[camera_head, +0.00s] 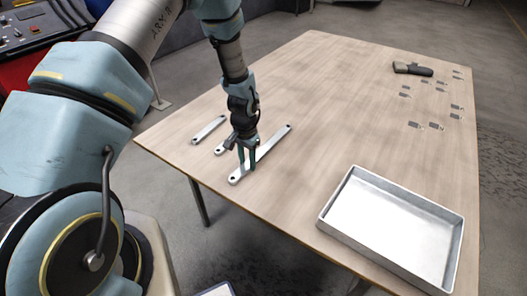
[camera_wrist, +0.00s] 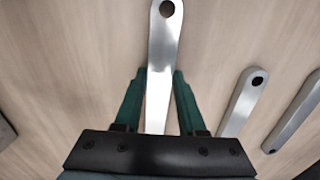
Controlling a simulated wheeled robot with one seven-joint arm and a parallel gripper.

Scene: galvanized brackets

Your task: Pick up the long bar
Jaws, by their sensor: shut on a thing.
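The long bar (camera_head: 272,145) is a flat silver bar with a hole near each end, lying on the wooden table at a slant. In the wrist view the long bar (camera_wrist: 165,50) runs up between the two green fingers. My gripper (camera_head: 247,164) is over the bar with its fingers on either side of it, shut on it. In the wrist view my gripper (camera_wrist: 160,85) hides the near part of the bar. I cannot tell whether the bar is lifted off the table.
Shorter bars lie to the left, one (camera_head: 208,130) clear and one (camera_head: 220,149) partly behind my gripper. A shallow metal tray (camera_head: 336,225) stands at the front right. A dark tool (camera_head: 412,69) and several small brackets (camera_head: 416,125) lie at the back right. The table's middle is clear.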

